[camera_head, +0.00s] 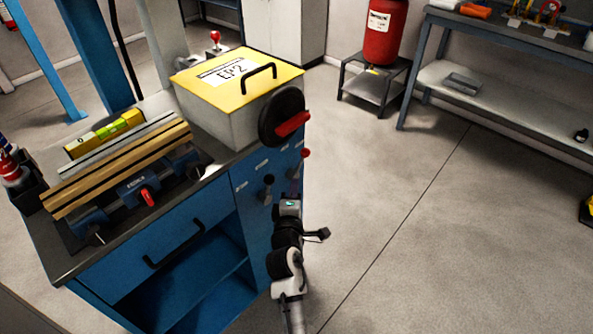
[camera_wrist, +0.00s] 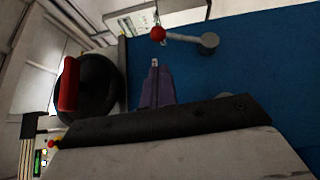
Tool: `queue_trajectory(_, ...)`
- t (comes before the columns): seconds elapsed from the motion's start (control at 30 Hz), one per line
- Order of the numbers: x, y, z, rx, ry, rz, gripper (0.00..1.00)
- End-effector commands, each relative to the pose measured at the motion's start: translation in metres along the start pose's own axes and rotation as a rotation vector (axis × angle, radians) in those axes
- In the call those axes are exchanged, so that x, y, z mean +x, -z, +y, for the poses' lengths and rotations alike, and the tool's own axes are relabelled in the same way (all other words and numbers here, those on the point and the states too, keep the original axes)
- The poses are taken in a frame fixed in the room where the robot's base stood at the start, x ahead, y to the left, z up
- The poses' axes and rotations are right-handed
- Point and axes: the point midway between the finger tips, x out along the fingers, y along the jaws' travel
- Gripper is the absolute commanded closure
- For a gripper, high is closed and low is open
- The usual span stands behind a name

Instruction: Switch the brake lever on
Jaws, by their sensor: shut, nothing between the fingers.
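Two levers stand on the blue cabinet's panel below the yellow-lidded box: a red-knobbed lever (camera_head: 304,155) and a dark-knobbed lever (camera_head: 268,181). Their labels are too small to read, so I cannot tell which is the brake lever. In the wrist view the red-knobbed lever (camera_wrist: 158,33) has a grey arm running right to a round hub on the blue panel. My gripper (camera_head: 296,188) is shut and empty, just below the red knob; its purple fingertips (camera_wrist: 155,62) point at the knob with a small gap. A grey hub partly shows behind my gripper's body in the wrist view.
A black handwheel (camera_head: 281,115) with a red handle sticks out above the levers, beside the yellow-lidded box (camera_head: 240,78). A vise with wooden strips (camera_head: 120,170) is on the cabinet top. The floor right of the cabinet is clear.

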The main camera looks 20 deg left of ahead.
Motion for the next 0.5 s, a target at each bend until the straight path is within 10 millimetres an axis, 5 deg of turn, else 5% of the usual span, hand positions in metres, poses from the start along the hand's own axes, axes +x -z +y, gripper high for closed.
queue_trajectory(0.5,0.081,0.001,0.003,0.001,0.0,0.001,1.0)
